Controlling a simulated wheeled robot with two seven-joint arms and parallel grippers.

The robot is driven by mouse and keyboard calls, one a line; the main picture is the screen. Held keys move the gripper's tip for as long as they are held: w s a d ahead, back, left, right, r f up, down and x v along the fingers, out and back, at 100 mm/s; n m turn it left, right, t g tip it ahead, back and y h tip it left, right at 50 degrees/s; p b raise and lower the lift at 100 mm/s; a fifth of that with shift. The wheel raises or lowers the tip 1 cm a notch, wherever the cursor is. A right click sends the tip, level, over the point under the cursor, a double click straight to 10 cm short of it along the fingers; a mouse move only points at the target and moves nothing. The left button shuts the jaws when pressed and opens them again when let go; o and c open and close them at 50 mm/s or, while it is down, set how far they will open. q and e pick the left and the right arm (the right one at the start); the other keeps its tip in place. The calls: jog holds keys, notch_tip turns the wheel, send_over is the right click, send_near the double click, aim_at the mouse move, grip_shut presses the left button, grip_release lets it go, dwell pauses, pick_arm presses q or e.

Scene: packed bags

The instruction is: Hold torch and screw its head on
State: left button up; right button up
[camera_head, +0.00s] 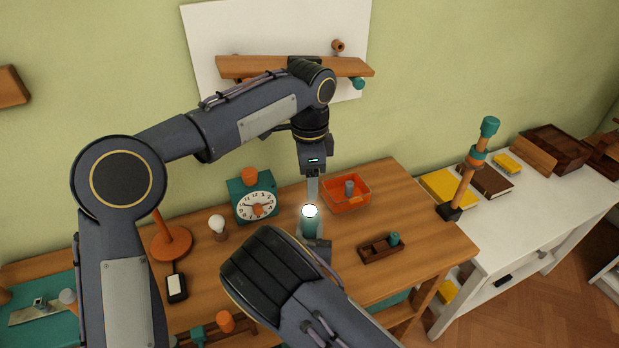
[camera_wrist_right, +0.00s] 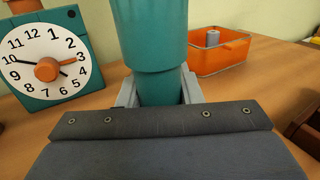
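The teal torch (camera_head: 310,226) stands upright above the table, with its white lens glowing at the top. In the right wrist view its wide teal head (camera_wrist_right: 150,32) sits above a narrower body (camera_wrist_right: 160,91), with a seam across the wide part. My right gripper (camera_wrist_right: 158,95) has a finger on each side of the narrow body and appears shut on it. My left gripper (camera_head: 312,196) points down from above, its fingertips at the torch's top. Its fingers overlap in the head view, so their opening is hidden. It does not show in the right wrist view.
Around the torch are a teal clock (camera_head: 254,196), an orange tray (camera_head: 347,192) holding a grey cylinder, and a dark wooden tray (camera_head: 376,250). A bulb (camera_head: 217,224) and a black device (camera_head: 176,284) are at the left.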

jog(key=o, duration=0.5)
pick_arm(q)
jog(key=shift+f+b, duration=0.45)
jog(key=shift+f, duration=0.1)
pick_arm(e)
jog(key=shift+s+a, duration=0.15)
jog(key=shift+s, duration=1.8)
jog(key=shift+s+a, duration=0.15)
jog(key=shift+s, duration=1.8)
